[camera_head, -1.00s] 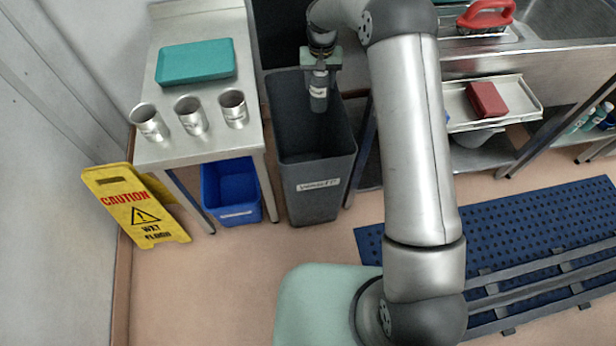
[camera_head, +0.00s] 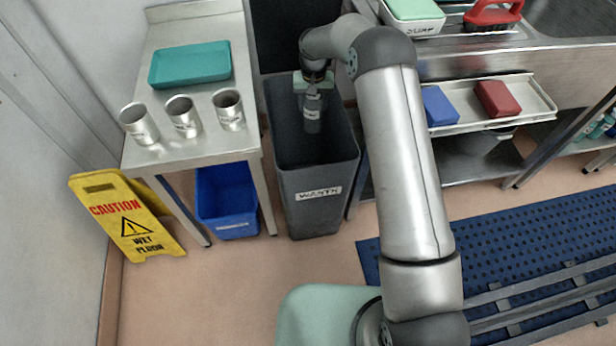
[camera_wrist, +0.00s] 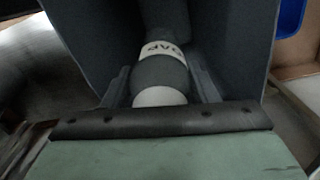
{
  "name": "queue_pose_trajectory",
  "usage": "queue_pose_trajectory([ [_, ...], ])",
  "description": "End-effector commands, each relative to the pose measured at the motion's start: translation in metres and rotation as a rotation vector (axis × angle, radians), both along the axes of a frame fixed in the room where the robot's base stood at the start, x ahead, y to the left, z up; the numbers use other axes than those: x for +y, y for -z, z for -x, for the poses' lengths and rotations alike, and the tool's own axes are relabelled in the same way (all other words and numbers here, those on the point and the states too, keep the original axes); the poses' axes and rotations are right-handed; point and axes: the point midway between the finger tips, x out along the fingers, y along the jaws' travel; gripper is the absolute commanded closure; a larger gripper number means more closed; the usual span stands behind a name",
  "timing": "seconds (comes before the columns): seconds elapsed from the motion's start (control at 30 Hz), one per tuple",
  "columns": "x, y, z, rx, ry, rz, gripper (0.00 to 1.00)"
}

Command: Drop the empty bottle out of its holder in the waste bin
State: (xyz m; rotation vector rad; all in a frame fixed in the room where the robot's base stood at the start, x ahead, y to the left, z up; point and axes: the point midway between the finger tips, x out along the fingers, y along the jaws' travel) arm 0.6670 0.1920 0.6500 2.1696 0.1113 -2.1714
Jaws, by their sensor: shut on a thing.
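My gripper (camera_head: 312,90) is shut on a dark grey bottle (camera_head: 312,112) with a pale label. The bottle hangs in the mouth of the tall grey waste bin (camera_head: 318,205), which has a "WASTE" label on its front. In the wrist view the bottle (camera_wrist: 160,72) sits between the two fingers, with its pale end nearest the gripper and its label band partly readable. The bin's inner walls (camera_wrist: 232,45) surround it there. The bin's bottom is hidden. I cannot pick out the bottle's holder for sure.
A steel table (camera_head: 200,70) left of the bin bears a teal tray (camera_head: 190,64) and three metal cups (camera_head: 183,117). A blue bin (camera_head: 228,205) stands below it. A yellow wet-floor sign (camera_head: 125,215) stands at left. A shelf tray (camera_head: 520,112) with blue and red blocks is at right.

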Motion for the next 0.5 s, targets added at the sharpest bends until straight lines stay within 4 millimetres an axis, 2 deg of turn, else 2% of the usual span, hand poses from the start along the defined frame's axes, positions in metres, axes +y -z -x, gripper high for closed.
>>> queue_pose_trajectory([
  [0.2, -0.0001, -0.0003, -0.0001, -0.001, 0.0, 0.0, 0.7],
  [0.23, -0.0001, -0.0003, -0.0001, -0.001, 0.0, 0.0, 0.39],
  [0.3, -0.0001, -0.0003, -0.0001, -0.001, 0.0, 0.0, 0.22],
  [0.5, -0.0001, -0.0004, -0.0001, -0.001, 0.0, 0.0, 0.22],
])
